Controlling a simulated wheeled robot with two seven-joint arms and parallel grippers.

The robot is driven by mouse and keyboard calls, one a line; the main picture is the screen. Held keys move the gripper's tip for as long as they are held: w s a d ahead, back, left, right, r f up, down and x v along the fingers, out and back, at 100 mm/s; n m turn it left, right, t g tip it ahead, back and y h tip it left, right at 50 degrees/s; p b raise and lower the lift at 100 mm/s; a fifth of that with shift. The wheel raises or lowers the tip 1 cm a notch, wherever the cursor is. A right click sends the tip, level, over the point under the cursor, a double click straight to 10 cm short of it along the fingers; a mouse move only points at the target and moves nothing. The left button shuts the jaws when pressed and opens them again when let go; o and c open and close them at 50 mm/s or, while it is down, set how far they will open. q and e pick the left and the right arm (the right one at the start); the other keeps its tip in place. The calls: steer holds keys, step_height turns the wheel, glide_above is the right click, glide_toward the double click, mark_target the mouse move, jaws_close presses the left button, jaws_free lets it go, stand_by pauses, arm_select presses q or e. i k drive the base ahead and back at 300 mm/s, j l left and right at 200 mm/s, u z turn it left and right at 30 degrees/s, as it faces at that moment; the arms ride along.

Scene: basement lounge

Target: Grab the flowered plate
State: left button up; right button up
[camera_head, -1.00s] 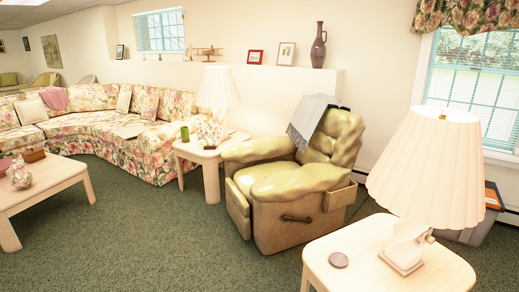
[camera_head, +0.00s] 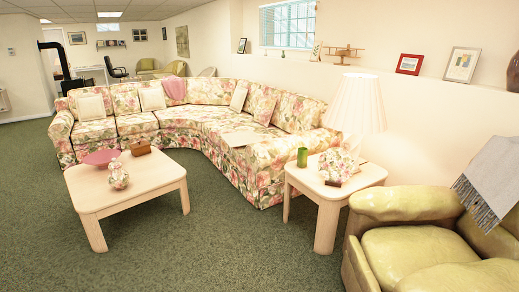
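A flowered, upright piece (camera_head: 337,165) that looks like the flowered plate stands on the light wooden side table (camera_head: 316,187), in front of the lamp. It is small, and its exact shape is hard to tell. A green cup (camera_head: 302,157) stands just left of it. A plain pink dish (camera_head: 101,158) lies on the coffee table, with a flowered vase (camera_head: 118,175) beside it. Neither of my grippers is in view.
The coffee table (camera_head: 140,190) stands at the left, in front of the flowered sectional sofa (camera_head: 205,125). A pleated lamp (camera_head: 357,104) stands on the side table. A green armchair (camera_head: 415,250) fills the lower right. Green carpet (camera_head: 220,245) is clear in the middle.

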mark_target(336, 164)
steer(key=i+j, duration=0.2)
steer(key=i, duration=0.9)
steer(key=i+j+u, duration=0.1)
steer(key=i, duration=1)
steer(key=i+z, duration=0.9)
steer(key=i+j+z, duration=0.3)
steer(key=z, duration=0.2)
steer(key=i+j+z, duration=0.45)
